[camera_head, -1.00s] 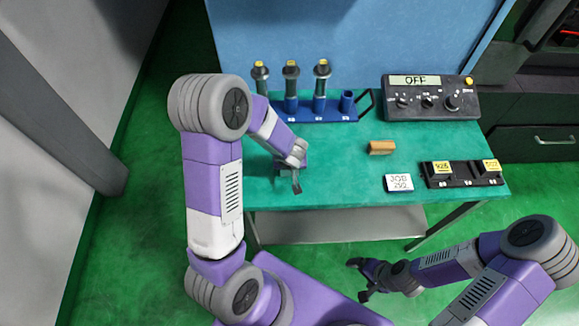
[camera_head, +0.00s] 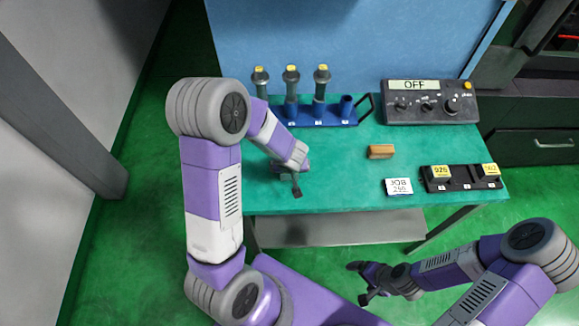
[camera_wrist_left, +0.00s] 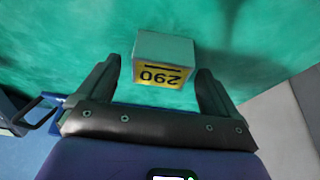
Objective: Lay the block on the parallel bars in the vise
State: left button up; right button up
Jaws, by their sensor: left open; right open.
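My right gripper (camera_head: 358,282) is open and empty, in front of the table. I cannot make out a vise or parallel bars in these frames.
On the green table (camera_head: 340,185) are a tan block (camera_head: 381,151), a white job card (camera_head: 399,187), and a black rack (camera_head: 462,184) with yellow-labelled blocks. A blue stand (camera_head: 333,117) holds several tools at the back, beside a control box reading OFF (camera_head: 430,102).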

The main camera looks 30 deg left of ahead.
pick_arm(q)
jog(key=p+v, duration=0.6)
jog(key=v, duration=0.5)
